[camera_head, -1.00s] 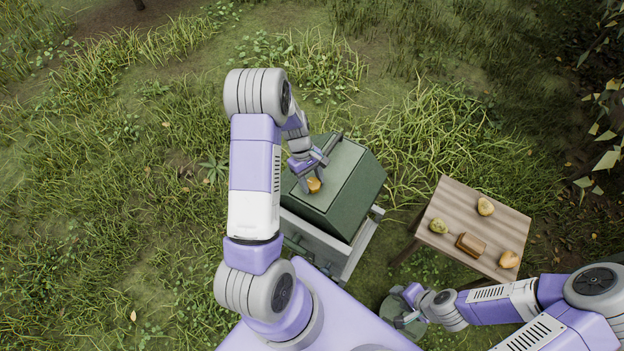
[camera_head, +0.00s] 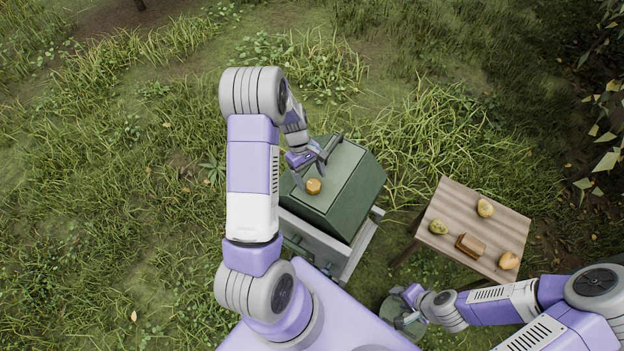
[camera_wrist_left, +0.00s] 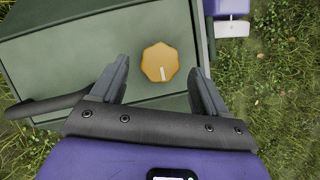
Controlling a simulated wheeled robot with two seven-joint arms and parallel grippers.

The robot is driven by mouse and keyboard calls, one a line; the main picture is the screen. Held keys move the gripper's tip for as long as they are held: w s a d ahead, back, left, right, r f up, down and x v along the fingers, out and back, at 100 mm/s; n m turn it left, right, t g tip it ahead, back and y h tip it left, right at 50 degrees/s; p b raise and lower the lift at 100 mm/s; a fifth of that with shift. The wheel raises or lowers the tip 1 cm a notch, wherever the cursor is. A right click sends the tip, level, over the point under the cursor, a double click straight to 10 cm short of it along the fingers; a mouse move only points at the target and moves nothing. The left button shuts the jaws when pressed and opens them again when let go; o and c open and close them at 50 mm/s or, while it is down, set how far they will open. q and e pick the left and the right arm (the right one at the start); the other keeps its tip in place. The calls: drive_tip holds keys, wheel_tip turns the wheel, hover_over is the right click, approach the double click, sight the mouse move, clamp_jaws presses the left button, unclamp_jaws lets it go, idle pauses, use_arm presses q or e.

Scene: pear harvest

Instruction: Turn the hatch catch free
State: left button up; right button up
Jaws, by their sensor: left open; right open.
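The hatch catch is an orange, many-sided knob (camera_head: 314,186) on the sloping lid of a green box (camera_head: 351,222). In the left wrist view the knob (camera_wrist_left: 160,62) carries a short white mark on its lower part, pointing nearly straight down in the picture. My left gripper (camera_head: 309,173) is open above the lid, just up and left of the knob. In the left wrist view its fingers (camera_wrist_left: 159,82) stand apart on either side of the knob, with gaps, not touching it. My right gripper (camera_head: 406,306) is open at the lower right, away from the box.
A dark handle (camera_head: 333,147) stands at the lid's upper edge. A wooden table (camera_head: 455,200) to the right holds several pears and a brown block (camera_head: 470,245). A round green object (camera_head: 396,309) lies under my right gripper. Grass surrounds the box.

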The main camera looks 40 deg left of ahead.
use_arm(q)
drive_tip(key=v, duration=0.5)
drive_tip(key=shift+p, duration=0.3)
